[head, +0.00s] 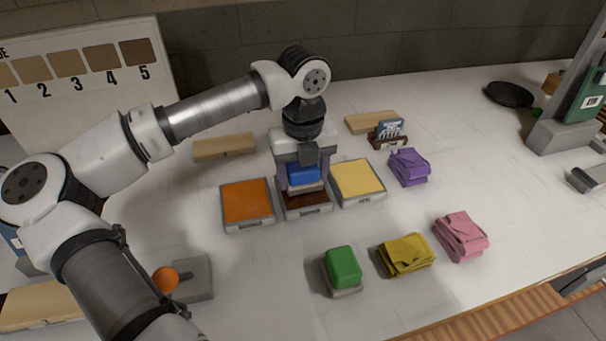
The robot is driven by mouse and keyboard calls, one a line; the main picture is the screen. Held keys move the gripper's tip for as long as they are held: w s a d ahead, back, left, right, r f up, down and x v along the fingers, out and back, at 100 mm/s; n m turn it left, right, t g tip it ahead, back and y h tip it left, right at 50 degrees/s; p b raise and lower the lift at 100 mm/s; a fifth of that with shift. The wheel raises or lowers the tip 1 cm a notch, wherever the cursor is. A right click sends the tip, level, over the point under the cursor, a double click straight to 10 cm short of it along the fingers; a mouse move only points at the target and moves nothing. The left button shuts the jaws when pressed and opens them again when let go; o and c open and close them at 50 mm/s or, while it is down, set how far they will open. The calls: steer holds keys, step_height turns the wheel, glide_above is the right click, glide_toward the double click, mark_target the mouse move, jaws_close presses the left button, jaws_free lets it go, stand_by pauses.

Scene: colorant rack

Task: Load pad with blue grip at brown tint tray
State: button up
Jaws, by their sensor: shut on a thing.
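The pad with the blue grip (303,174) is held in my gripper (302,172), which points down and is shut on the blue grip. The pad is over the brown tint tray (307,210), the middle one of three trays in a row. Only the front part of the brown tray shows; the pad and gripper hide the rest. I cannot tell whether the pad touches the brown surface.
An orange tray (247,201) stands left of the brown one and a yellow tray (358,181) right of it. A green-gripped pad (343,267) and folded olive (405,255), pink (460,236) and purple (409,167) cloths lie nearby. A lever with an orange knob (165,280) stands front left.

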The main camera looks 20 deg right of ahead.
steer(key=shift+r+p, duration=1.05)
steer(key=shift+r, duration=1.75)
step_height(320, 180, up, 4)
steer(key=p, duration=0.4)
steer(key=shift+r, duration=0.2)
steer(key=shift+f, duration=0.1)
